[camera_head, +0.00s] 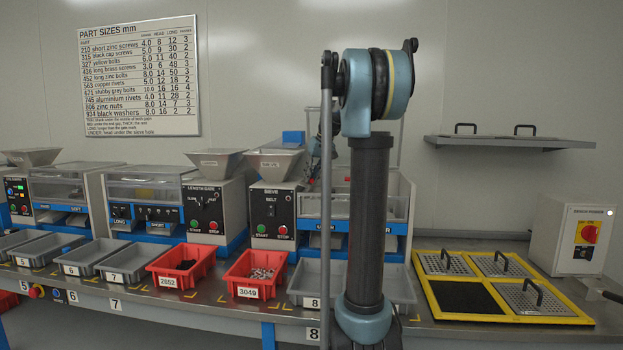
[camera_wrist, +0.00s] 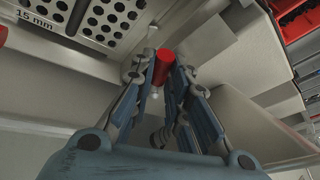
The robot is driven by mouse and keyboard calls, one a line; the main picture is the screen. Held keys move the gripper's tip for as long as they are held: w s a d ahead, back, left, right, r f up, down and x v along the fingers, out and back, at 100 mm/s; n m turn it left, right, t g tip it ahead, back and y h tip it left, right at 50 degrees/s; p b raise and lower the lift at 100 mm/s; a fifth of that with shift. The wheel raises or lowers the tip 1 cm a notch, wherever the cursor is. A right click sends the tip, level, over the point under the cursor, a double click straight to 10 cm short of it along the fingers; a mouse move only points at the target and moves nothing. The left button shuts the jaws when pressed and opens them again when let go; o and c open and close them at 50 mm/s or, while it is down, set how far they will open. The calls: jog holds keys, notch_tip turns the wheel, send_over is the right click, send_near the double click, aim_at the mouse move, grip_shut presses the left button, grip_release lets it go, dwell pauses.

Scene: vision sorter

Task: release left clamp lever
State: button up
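A red cylindrical handle (camera_wrist: 164,66), which looks like the clamp lever's grip, shows at the centre top of the wrist view. My gripper (camera_wrist: 165,72) has one blue-grey finger on each side of it. The fingers are drawn close together and seem to touch the handle on both sides. The lever's lower part and pivot are hidden by the fingers. A small pale knob shows below the handle between the fingers.
A perforated plate marked 15 mm (camera_wrist: 85,18) lies at the wrist view's upper left, with a pale housing (camera_wrist: 245,50) at right. In the head view, red bins (camera_head: 181,266), a sieve machine (camera_head: 272,213) and a yellow-framed tray (camera_head: 432,305) stand on the bench.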

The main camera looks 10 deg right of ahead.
jog(key=shift+a, duration=0.1)
grip_shut()
jog(key=shift+s+a+m+t+h, duration=0.15)
jog(key=shift+a+m+h, duration=0.3)
jog(key=shift+m, duration=0.65)
jog(key=shift+w+a+m+t+h, duration=0.1)
jog(key=shift+a+m+t+h, duration=0.25)
jog(key=shift+m, duration=0.75)
jog(key=shift+a, duration=0.1)
jog(key=o, duration=0.8)
grip_release()
jog(key=shift+s, duration=0.1)
jog(key=v, duration=1.1)
jog(key=shift+r, duration=0.45)
